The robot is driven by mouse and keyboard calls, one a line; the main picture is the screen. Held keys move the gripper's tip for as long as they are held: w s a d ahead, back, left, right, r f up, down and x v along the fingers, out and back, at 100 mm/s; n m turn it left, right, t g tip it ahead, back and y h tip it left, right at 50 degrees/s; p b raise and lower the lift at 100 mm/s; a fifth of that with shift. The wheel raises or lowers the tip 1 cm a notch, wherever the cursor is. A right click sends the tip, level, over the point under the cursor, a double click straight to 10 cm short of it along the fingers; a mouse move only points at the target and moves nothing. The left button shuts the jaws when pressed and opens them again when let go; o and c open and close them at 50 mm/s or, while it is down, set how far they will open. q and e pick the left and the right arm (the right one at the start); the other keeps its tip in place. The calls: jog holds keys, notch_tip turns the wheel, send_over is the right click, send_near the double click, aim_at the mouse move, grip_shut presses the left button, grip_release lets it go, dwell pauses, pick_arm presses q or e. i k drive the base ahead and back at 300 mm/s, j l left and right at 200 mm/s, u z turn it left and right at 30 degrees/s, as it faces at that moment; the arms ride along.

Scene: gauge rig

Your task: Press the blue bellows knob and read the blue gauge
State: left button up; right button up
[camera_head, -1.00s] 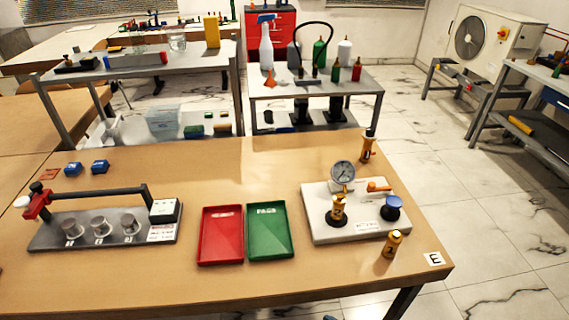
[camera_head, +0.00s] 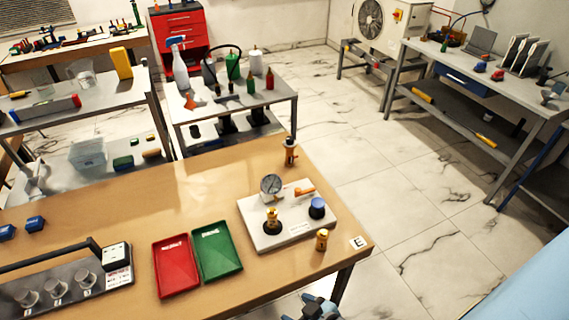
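The blue bellows knob (camera_head: 317,205) stands on the right of a white rig plate (camera_head: 272,241) near the bench's right end. A round white-faced gauge (camera_head: 271,185) stands upright at the plate's back left; its reading is too small to make out. A brass fitting (camera_head: 272,222) sits in front of the gauge, and an orange lever (camera_head: 305,191) lies behind the knob. Nothing touches the knob. A dark grey and blue part, apparently my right gripper (camera_head: 315,307), shows at the bottom edge, below the bench and apart from the rig. Its fingers are not clear. My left gripper is not visible.
A brass cylinder (camera_head: 322,240) stands in front of the plate, and a brass-and-orange piece (camera_head: 290,152) stands behind it. Red (camera_head: 175,275) and green (camera_head: 219,262) trays lie to the left. Open floor is to the right. A pale blue surface (camera_head: 530,285) fills the bottom right corner.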

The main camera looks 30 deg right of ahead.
aim_at(318, 204)
jog(key=z, duration=0.95)
jog(key=i+l, duration=0.1)
jog(key=l, duration=0.85)
jog(key=i+l, duration=0.15)
jog(key=l, duration=0.3)
jog(key=i+l, duration=0.1)
jog(key=l, duration=0.35)
jog(key=u, duration=1.75)
